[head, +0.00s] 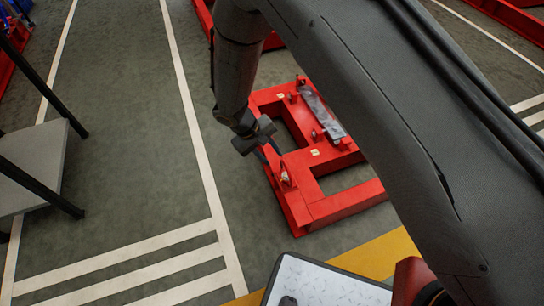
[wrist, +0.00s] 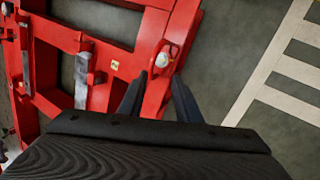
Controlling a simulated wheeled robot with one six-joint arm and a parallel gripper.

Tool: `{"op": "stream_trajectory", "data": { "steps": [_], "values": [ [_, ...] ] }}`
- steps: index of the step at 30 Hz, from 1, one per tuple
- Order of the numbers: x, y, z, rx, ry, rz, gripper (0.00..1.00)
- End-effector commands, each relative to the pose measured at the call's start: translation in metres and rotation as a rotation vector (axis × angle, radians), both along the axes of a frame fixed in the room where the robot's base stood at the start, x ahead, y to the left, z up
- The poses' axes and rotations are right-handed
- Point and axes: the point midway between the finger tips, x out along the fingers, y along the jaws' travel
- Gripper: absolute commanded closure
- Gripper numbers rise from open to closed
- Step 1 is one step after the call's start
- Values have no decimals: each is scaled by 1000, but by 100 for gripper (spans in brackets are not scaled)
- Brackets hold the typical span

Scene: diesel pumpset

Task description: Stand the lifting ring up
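A small pale metal fitting with a yellowish spot, which looks like the lifting ring (wrist: 162,60), sits at a red lug on the red frame (wrist: 150,38). In the head view this small fitting (head: 286,178) is near the frame's left front corner. Whether it lies flat or is tilted is too small to tell. My gripper (wrist: 160,76) is open, its two dark fingers apart and pointing toward the fitting, with nothing seen between them. In the head view my gripper (head: 272,150) is just behind and left of the fitting, partly hidden by its own wrist.
A grey metal bar (head: 322,110) lies along the red frame (head: 345,203). Other small lugs stand on it. A grey platform with dark posts (head: 35,165) is at the left. The green floor with white lines between them is clear. My arm hides much of the right side.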

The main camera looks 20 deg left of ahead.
Motion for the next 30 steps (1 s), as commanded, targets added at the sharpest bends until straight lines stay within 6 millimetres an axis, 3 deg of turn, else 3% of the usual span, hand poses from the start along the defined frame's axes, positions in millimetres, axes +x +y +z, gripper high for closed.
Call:
{"op": "stream_trajectory", "data": {
  "steps": [5, 11, 24, 30],
  "values": [
    [-1, 1, 0, -1, 0, 2, 69],
    [-2, 6, 3, -21, 26, 85, 100],
    [-24, 38, 40, -241, 327, 910, 100],
    [-32, 44, 52, -302, 421, 1138, 100]
  ]
}}
